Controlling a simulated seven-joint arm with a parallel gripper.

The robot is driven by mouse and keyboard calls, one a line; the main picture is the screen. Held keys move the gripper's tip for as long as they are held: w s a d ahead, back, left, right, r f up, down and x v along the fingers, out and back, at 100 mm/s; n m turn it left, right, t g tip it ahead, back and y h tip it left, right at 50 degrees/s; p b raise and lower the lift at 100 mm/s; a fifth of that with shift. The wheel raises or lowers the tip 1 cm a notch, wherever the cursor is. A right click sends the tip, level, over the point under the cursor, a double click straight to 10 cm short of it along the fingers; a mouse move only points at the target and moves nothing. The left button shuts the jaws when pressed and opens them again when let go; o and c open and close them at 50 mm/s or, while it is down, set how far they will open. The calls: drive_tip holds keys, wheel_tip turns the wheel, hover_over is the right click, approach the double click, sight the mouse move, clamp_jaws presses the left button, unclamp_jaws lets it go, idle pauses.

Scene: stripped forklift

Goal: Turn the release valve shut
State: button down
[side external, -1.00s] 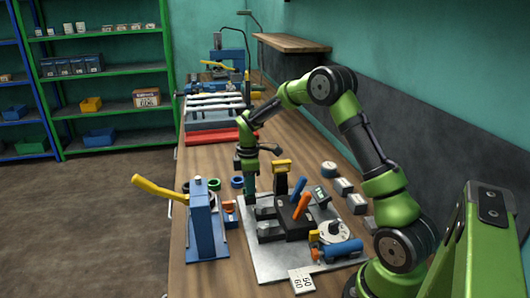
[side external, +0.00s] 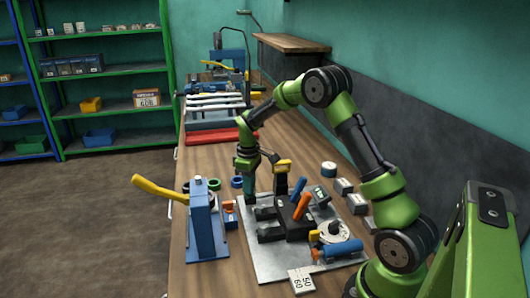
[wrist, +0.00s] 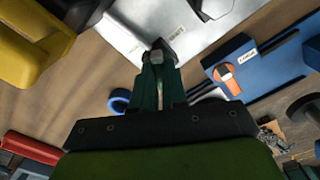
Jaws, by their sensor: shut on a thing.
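My gripper (side external: 250,192) points down at the far left part of a pale metal plate (side external: 262,262). A blue hand pump (side external: 204,232) with a yellow lever stands left of the plate. An orange-and-white piece (wrist: 225,72) on a blue base shows in the wrist view, apart from my fingers.
On the plate are dark blocks, orange and blue handles, a round flange (side external: 333,231) and a blue cylinder (side external: 340,249). Grey boxes (side external: 343,186) stand to the right. A red tray (side external: 215,137) lies behind. Some bare bench lies between the tray and plate.

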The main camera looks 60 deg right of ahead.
drive_tip(key=m, duration=0.5)
drive_tip(key=shift+r+m, duration=0.1)
drive_tip(key=shift+m, duration=0.2)
drive_tip(key=m, duration=0.5)
idle(0.4)
drive_tip(key=c, duration=1.2)
unclamp_jaws()
drive_tip(key=shift+o, duration=0.2)
wheel_tip(320, 180, up, 17)
